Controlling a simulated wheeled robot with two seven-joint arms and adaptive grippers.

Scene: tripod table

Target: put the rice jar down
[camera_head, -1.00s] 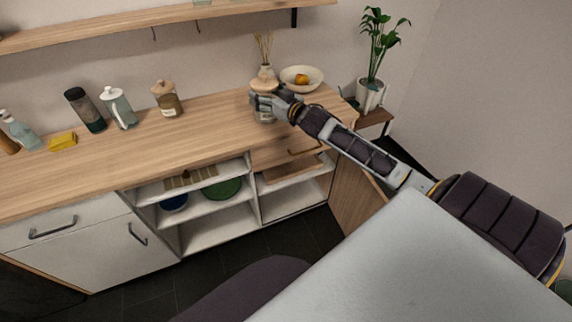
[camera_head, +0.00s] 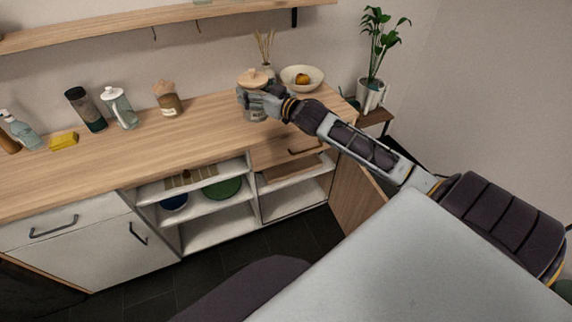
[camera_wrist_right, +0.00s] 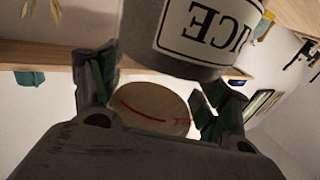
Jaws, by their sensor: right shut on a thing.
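The rice jar (camera_head: 255,116) has a grey body and a round wooden lid (camera_head: 252,78). It is upright at the right part of the wooden counter (camera_head: 215,128). In the head view I cannot tell whether its base touches the counter. My right gripper (camera_head: 259,102) is shut on the jar, its fingers across the body and hiding part of it. In the right wrist view the jar (camera_wrist_right: 184,35) fills the top, its "RICE" label upside down. The right fingers (camera_wrist_right: 160,95) show below it with a wooden disc between them. My left gripper is out of view.
A reed vase (camera_head: 267,70) and a bowl with fruit (camera_head: 302,77) stand behind and to the right. The counter between the jars is clear.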

